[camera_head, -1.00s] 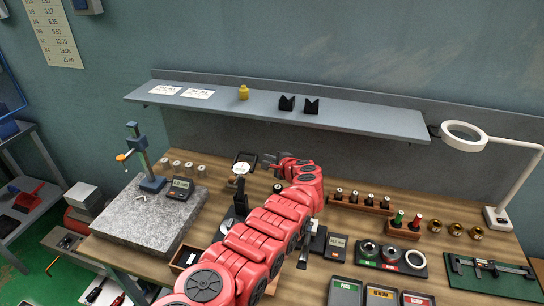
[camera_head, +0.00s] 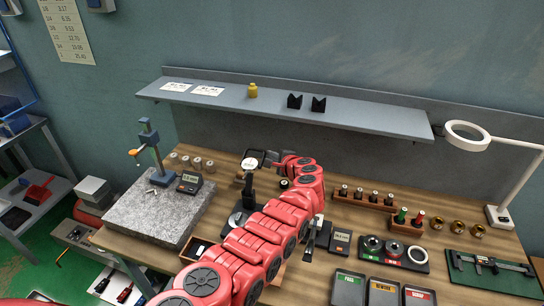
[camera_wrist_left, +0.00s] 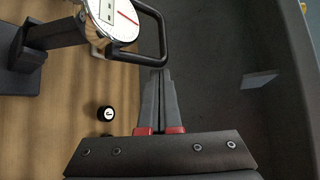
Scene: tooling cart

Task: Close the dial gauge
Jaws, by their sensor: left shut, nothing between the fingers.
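The dial gauge has a white round face (camera_head: 250,164) and stands on a black stand on the bench, left of my left gripper (camera_head: 270,158). In the left wrist view its face (camera_wrist_left: 113,20) shows a red needle. A dark looped frame (camera_wrist_left: 163,38) sticks out from beside the face, apparently a cover standing open. My left gripper (camera_wrist_left: 156,98) is shut and empty. Its tips are just below the loop's lower bar in the wrist view; I cannot tell whether they touch. My red left arm hides part of the bench. My right gripper is not in view.
A granite plate (camera_head: 150,218) with a small stand is at left. A grey shelf (camera_head: 380,118) runs behind. Racks of plugs, ring gauges and trays (camera_head: 382,290) fill the right of the bench (camera_head: 225,200). A small black knob (camera_wrist_left: 105,113) sits near the gauge.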

